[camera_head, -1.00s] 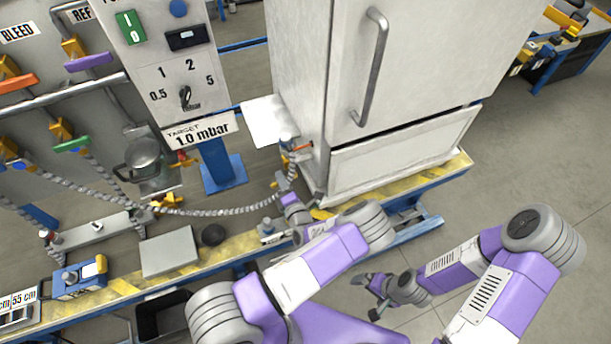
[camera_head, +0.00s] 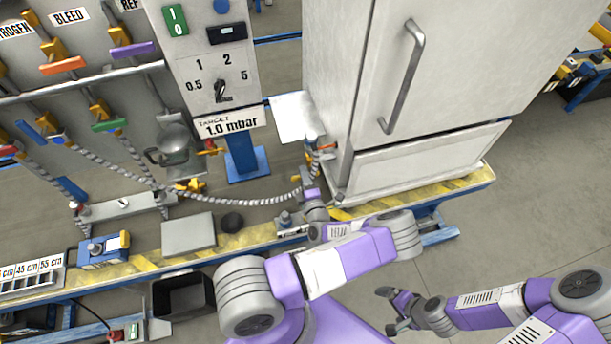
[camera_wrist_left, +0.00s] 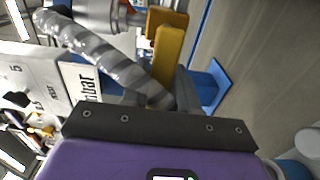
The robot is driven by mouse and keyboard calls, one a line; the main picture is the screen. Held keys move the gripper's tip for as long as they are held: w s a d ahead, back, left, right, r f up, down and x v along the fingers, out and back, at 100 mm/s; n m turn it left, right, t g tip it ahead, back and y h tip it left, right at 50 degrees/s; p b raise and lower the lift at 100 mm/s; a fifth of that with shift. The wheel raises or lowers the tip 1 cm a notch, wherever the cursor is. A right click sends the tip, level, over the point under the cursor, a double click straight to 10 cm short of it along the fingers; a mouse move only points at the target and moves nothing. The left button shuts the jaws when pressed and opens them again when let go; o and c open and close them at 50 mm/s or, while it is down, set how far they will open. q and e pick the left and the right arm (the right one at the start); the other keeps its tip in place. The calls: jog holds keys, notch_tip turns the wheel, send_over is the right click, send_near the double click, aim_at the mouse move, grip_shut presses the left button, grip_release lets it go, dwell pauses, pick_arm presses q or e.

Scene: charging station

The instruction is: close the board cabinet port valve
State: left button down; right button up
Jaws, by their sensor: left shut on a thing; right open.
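The white cabinet (camera_head: 418,105) stands on the bench. A grey braided hose (camera_head: 262,201) runs to the port area at its lower left side, where an orange piece (camera_head: 326,147) shows small. My left gripper (camera_head: 311,188) is low beside that area. In the left wrist view, the yellow valve handle (camera_wrist_left: 171,48) runs down to the dark jaws (camera_wrist_left: 163,98), which are shut on it. The hose (camera_wrist_left: 105,55) crosses in front and partly hides the contact. My right gripper (camera_head: 393,310) is open and empty, in front of the bench.
A control panel with a dial (camera_head: 222,90) stands left of the cabinet. Valves with coloured handles (camera_head: 62,66) line the board further left. A grey plate (camera_head: 188,233), a dark puck (camera_head: 232,222) and a blue device (camera_head: 103,250) lie on the bench.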

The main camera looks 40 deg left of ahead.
pick_arm(q)
jog(key=c, duration=1)
grip_release()
jog(key=shift+o, duration=0.2)
jog(key=shift+d, duration=0.1)
jog(key=v, duration=0.7)
jog(key=shift+s+p, duration=0.25)
jog(key=shift+p, duration=0.1)
jog(key=shift+d, duration=0.15)
